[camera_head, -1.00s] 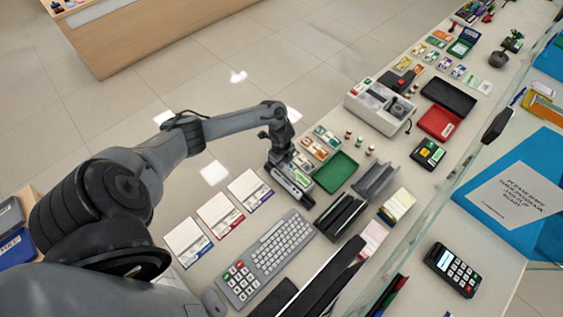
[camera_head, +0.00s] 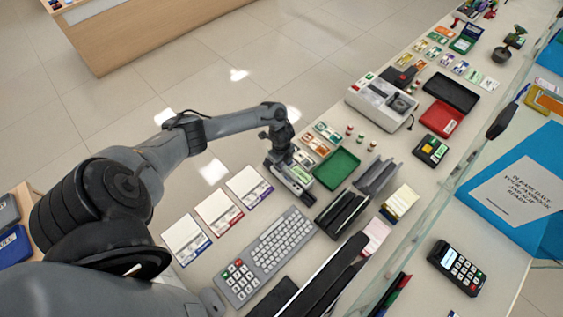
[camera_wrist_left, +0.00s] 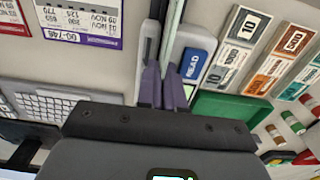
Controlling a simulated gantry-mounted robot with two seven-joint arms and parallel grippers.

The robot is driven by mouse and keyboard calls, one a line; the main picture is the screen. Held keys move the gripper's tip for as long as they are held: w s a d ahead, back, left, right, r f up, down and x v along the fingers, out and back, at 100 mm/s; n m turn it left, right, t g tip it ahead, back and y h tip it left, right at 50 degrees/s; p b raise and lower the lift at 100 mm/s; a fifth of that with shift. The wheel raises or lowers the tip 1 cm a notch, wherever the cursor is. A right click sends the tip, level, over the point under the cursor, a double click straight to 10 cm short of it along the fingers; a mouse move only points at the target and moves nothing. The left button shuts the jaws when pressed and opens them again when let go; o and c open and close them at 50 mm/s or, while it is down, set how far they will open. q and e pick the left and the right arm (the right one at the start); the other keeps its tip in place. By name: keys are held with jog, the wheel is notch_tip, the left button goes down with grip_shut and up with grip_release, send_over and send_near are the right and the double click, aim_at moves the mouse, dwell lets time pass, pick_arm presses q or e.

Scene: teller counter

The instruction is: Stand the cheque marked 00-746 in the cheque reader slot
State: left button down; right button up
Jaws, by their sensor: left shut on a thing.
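The cheque reader (camera_head: 297,187) is a narrow grey device on the counter. In the wrist view its blue READ label (camera_wrist_left: 195,63) is beside the slot. My left gripper (camera_wrist_left: 164,78) is directly over the reader, its fingers shut on a thin pale slip (camera_wrist_left: 173,32) seen edge-on. The slip lies along the slot line between the reader's two walls. Its face is hidden, so I cannot read its number or tell how deep it sits. A flat paper with a purple edge (camera_wrist_left: 80,18), marked 00-746, lies on the counter; it also shows in the head view (camera_head: 249,184). My left gripper also shows there (camera_head: 281,158).
Papers with red (camera_head: 219,212) and blue (camera_head: 186,238) edges lie beside the purple one. A keyboard (camera_head: 268,250) is nearer. A green tray (camera_head: 337,168) and small banknote stacks (camera_head: 327,131) are close to the reader. Dark upright racks (camera_head: 343,212) stand at its right.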

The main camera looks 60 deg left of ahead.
pick_arm(q)
jog(key=c, duration=1.2)
grip_release()
jog(key=shift+r, duration=0.1)
notch_tip(320, 180, up, 7)
jog(key=p, duration=0.7)
